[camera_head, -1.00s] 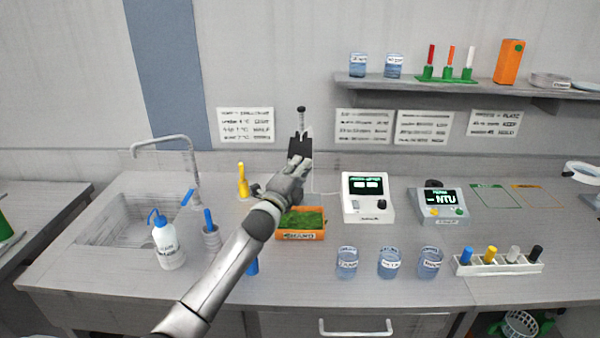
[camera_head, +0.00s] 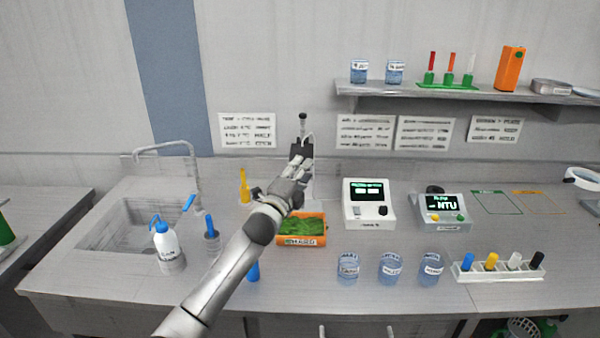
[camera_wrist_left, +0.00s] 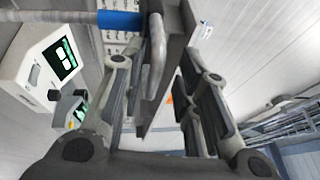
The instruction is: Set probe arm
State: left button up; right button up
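The probe arm appears in the head view as a dark block (camera_head: 301,149) with a thin upright rod and a knob on top, behind the orange tray. My left gripper (camera_head: 302,165) is right in front of this block and overlaps it, hiding the lower part. In the left wrist view, a dark grey bar (camera_wrist_left: 178,45) runs between the two spread fingers of my left gripper (camera_wrist_left: 165,95). A gap shows between the bar and the right-hand finger. Whether either finger touches the bar is unclear. My right gripper is not in view.
An orange tray of greens (camera_head: 302,242) sits below my left wrist. A white meter (camera_head: 368,205) and an NTU meter (camera_head: 440,212) stand to the right. Several beakers (camera_head: 390,268) and a vial rack (camera_head: 500,272) line the front. A sink (camera_head: 130,222) and wash bottle (camera_head: 167,245) are left.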

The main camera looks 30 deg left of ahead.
pick_arm(q)
jog(key=shift+s+f, duration=0.1)
jog(key=v, duration=1.2)
dwell(0.4)
